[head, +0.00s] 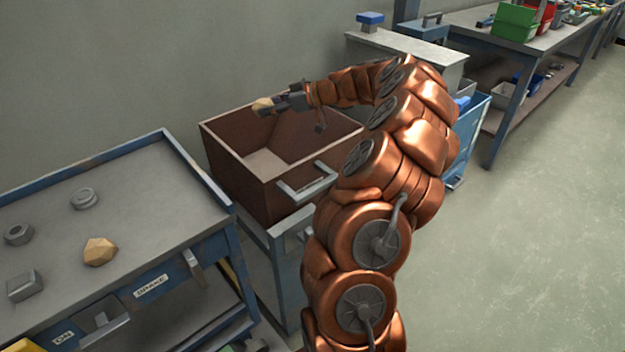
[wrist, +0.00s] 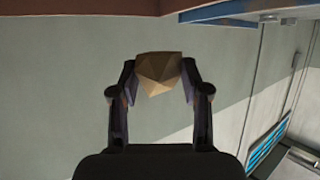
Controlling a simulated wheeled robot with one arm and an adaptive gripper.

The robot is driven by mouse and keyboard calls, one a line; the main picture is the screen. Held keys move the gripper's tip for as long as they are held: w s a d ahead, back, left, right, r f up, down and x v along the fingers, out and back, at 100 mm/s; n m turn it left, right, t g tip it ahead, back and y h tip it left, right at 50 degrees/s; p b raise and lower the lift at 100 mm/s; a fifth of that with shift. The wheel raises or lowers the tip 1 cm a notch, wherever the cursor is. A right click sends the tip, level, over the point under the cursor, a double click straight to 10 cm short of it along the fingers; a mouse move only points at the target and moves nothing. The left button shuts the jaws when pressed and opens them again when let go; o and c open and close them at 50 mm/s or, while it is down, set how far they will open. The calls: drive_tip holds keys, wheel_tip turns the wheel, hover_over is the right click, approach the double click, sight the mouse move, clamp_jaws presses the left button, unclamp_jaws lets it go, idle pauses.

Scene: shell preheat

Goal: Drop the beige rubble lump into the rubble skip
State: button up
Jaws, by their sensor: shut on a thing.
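A beige rubble lump (wrist: 158,72) is held between the two fingers of my gripper (wrist: 158,80) in the wrist view. In the head view my gripper (head: 277,105) is small, and the held lump (head: 262,104) shows at its tip. The gripper appears above the brown rubble skip (head: 233,180), near its back rim; its exact height is hard to tell. The skip is an open box with a grey handle on its front, and the part of its floor that shows is bare. A second beige lump (head: 100,251) lies on the cart at left.
The blue-edged cart (head: 140,195) at left also bears a grey ring (head: 84,199), a grey nut (head: 18,234) and a grey block (head: 24,285). Behind my arm stands a grey cabinet (head: 400,50). A workbench (head: 490,35) with bins is at the back right. The floor at right is clear.

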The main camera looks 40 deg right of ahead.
drive_tip(key=shift+f, duration=0.85)
drive_tip(key=o, duration=1.3)
drive_tip(key=v, duration=1.2)
drive_tip(key=shift+s, duration=0.1)
